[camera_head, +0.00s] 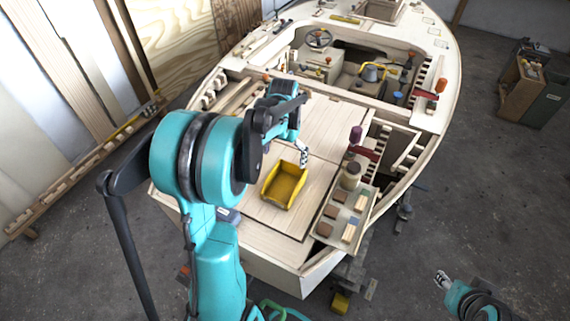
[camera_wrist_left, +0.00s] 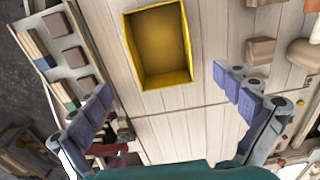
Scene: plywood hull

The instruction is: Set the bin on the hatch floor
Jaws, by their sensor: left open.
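The yellow open bin (camera_head: 284,202) sits on the pale plank hatch floor (camera_head: 258,216) at the stern of the boat, and looks empty. The left wrist view also shows the bin (camera_wrist_left: 186,80) upright on the planks. My left gripper (camera_head: 303,157) hangs just beyond the bin's far right corner in the head view. In the left wrist view its two fingers (camera_wrist_left: 163,88) are spread wide, with nothing between them and apart from the bin. My right gripper (camera_head: 440,279) is at the lower right, over the concrete floor, away from the boat; its jaws are too small to read.
A tray (camera_head: 322,229) with several small blocks and a jar (camera_head: 350,176) lies right of the bin. A steering wheel (camera_head: 319,39) and a yellow kettle-like item (camera_head: 370,73) are farther forward. Bare planks surround the bin.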

